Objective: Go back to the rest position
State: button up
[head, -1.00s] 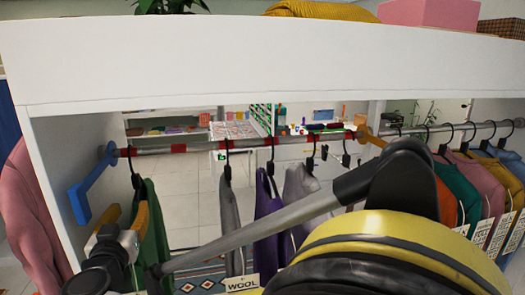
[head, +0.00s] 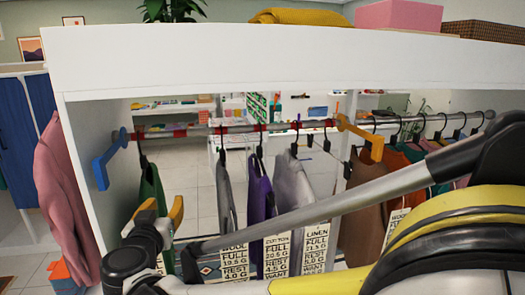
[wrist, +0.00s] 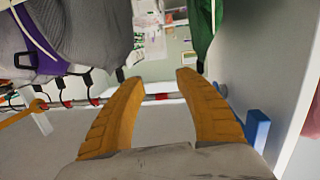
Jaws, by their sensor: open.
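My gripper (head: 162,212) is at the lower left of the head view, in front of the dark green garment (head: 148,190). Its two yellow fingers are apart. In the wrist view my gripper (wrist: 153,76) is open, with nothing between the fingers. The hanging rail (head: 225,130) runs behind it, with a blue bracket (head: 108,163) at its left end. In the wrist view the green garment (wrist: 200,28) is beyond the right finger and the blue bracket (wrist: 257,130) is at the right. Contact with the garment cannot be told.
Grey (head: 226,195), purple (head: 260,190) and pale grey (head: 298,188) garments hang to the right, with paper tags below. A yellow-orange bracket (head: 360,137) and several more garments follow. The white side panel (head: 92,215) stands left; a pink garment (head: 62,190) hangs outside it.

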jog(key=s+d+f+m+g+h, duration=0.1)
jog(key=s+d+f+g+h, duration=0.15)
jog(key=d, duration=1.25)
jog(key=s+d+f+m+g+h, duration=0.1)
jog(key=d+g+h, duration=0.15)
jog(key=d, duration=1.25)
jog(key=s+d+f+g+y, duration=0.1)
jog(key=s+d+f, duration=0.2)
jog(key=s, duration=0.3)
jog(key=s+d+f+g+y+b, duration=0.1)
jog(key=s+d+f+g, duration=0.1)
jog(key=s+d, duration=0.3)
jog(key=s+d+f+g+y, duration=0.1)
jog(key=s+d+f, duration=0.4)
jog(key=s, duration=0.3)
jog(key=shift+s+g+b, duration=0.3)
jog(key=shift+s, duration=0.1)
